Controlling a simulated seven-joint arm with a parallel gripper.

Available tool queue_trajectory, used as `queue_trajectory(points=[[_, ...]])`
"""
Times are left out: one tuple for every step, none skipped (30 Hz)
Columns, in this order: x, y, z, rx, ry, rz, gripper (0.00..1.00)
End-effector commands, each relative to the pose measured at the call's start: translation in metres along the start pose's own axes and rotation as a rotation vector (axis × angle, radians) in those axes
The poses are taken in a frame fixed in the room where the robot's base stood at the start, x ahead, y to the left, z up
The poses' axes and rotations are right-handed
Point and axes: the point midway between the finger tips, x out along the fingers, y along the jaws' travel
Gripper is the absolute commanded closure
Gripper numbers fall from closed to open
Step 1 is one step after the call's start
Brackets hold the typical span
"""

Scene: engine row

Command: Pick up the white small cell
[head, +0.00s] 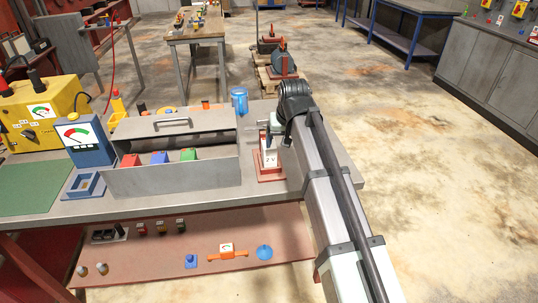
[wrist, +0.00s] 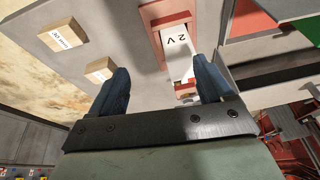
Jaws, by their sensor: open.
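The white small cell, marked "2 V" (head: 269,158), stands in a red holder (head: 270,176) near the right end of the grey bench. In the wrist view the white cell (wrist: 178,44) and its red holder (wrist: 152,14) show beyond my fingertips, nearer the right finger. My gripper (wrist: 162,82) is open, with its two blue fingers apart and nothing seen held between them. In the head view my arm comes in from the lower right, and the wrist hides part of the area beside the cell; the fingertips are hard to make out there.
A grey metal box (head: 172,178) with red, blue and green blocks stands just left of the cell. A blue meter (head: 88,141) and yellow tester (head: 42,112) stand further left. Two labelled blocks (wrist: 62,38) lie on the bench in the wrist view.

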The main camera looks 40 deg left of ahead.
Motion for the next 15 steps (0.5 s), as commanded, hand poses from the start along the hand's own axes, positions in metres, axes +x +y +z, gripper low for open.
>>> queue_trajectory(points=[[-0.012,-0.01,-0.014,-0.025,0.021,0.009,0.2],[-0.017,-0.014,-0.018,-0.036,0.03,0.015,0.2],[-0.022,-0.018,-0.022,-0.048,0.04,0.021,0.2],[-0.026,-0.021,-0.025,-0.055,0.047,0.025,0.2],[-0.029,-0.023,-0.027,-0.06,0.053,0.028,0.2],[-0.031,-0.025,-0.029,-0.067,0.058,0.031,0.2],[-0.032,-0.026,-0.031,-0.07,0.06,0.033,0.2],[-0.031,-0.027,-0.031,-0.072,0.062,0.034,0.2],[-0.029,-0.028,-0.032,-0.074,0.063,0.035,0.2],[-0.026,-0.028,-0.032,-0.075,0.063,0.036,0.2],[-0.023,-0.027,-0.032,-0.075,0.062,0.036,0.2],[-0.017,-0.027,-0.032,-0.075,0.061,0.036,0.2],[-0.012,-0.027,-0.032,-0.074,0.06,0.036,0.2],[-0.007,-0.027,-0.033,-0.074,0.061,0.036,0.2],[-0.001,-0.026,-0.033,-0.074,0.061,0.036,0.2]])
